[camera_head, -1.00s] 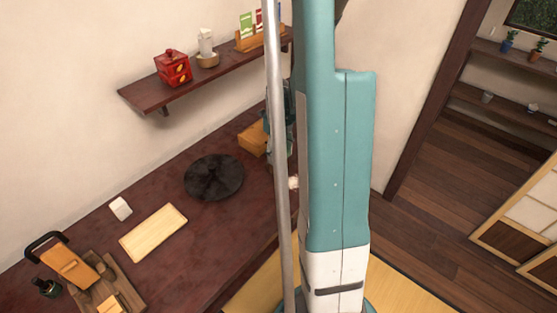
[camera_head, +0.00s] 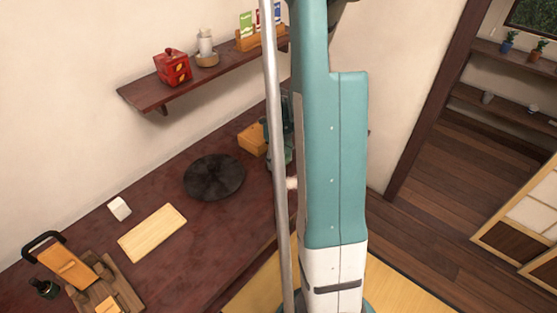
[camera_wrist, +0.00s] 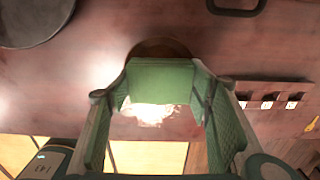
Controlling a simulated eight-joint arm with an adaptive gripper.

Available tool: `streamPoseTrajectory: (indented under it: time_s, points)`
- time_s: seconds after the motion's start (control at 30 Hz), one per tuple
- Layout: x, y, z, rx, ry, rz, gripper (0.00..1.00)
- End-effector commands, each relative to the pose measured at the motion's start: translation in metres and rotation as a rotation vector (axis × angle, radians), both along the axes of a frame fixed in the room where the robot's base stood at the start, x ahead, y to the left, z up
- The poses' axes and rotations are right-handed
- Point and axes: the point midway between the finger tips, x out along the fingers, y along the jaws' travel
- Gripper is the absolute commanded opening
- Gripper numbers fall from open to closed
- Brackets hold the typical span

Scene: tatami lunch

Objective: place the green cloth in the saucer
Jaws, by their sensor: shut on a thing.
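In the wrist view, the green cloth (camera_wrist: 160,80) is a folded block between the two fingers of my gripper (camera_wrist: 155,98), which is shut on it. A brown round rim (camera_wrist: 158,46) shows just behind the cloth's top edge. It may be the saucer, but most of it is hidden by the cloth. I cannot tell whether the cloth touches it.
The dark table (camera_head: 80,227) bears a black round plate (camera_head: 214,177), a pale board (camera_head: 152,233), a white block (camera_head: 119,208) and a wooden tray (camera_head: 128,290). An orange box (camera_head: 252,138) stands near my arm. A wall shelf (camera_head: 150,97) holds small items.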

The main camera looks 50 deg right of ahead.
Motion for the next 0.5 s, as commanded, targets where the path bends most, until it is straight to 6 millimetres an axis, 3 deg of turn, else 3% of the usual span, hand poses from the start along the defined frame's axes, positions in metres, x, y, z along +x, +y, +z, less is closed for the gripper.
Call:
streamPoseTrajectory:
  time_s: [0.33,0.37,0.4,0.5]
  points:
    - [0.0001,-0.0001,-0.0086,0.0,0.0,0.0,0.4]
    - [0.0001,-0.0001,-0.0086,0.0,0.0,0.0,0.52]
    - [0.0001,-0.0001,-0.008,0.0,0.0,0.0,0.57]
    - [0.0001,-0.0001,-0.0077,0.0,0.0,0.0,0.65]
